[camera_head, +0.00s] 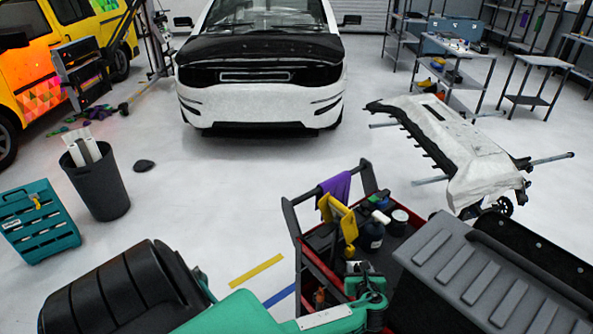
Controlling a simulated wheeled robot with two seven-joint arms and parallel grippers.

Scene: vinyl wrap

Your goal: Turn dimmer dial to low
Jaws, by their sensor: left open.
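No dimmer dial can be made out in this view. A dark panel lamp (82,74) on a wheeled stand (150,40) is at the upper left, beside a yellow van (35,60) whose side glows orange. Any dial on it is too small to tell. My left arm crosses the bottom of the view in black and green. My left gripper (367,287) is at the lower middle, over the near side of a red and black tool cart (296,232), far from the lamp. It is open, with its fingers small and partly hidden. My right gripper is not in view.
The cart holds bottles, a yellow tool (345,222) and a purple cloth (336,190). A grey ridged lid (480,275) is at the lower right. A bin (97,182) and a teal crate (38,222) stand left. White floor is clear towards the white car (262,75).

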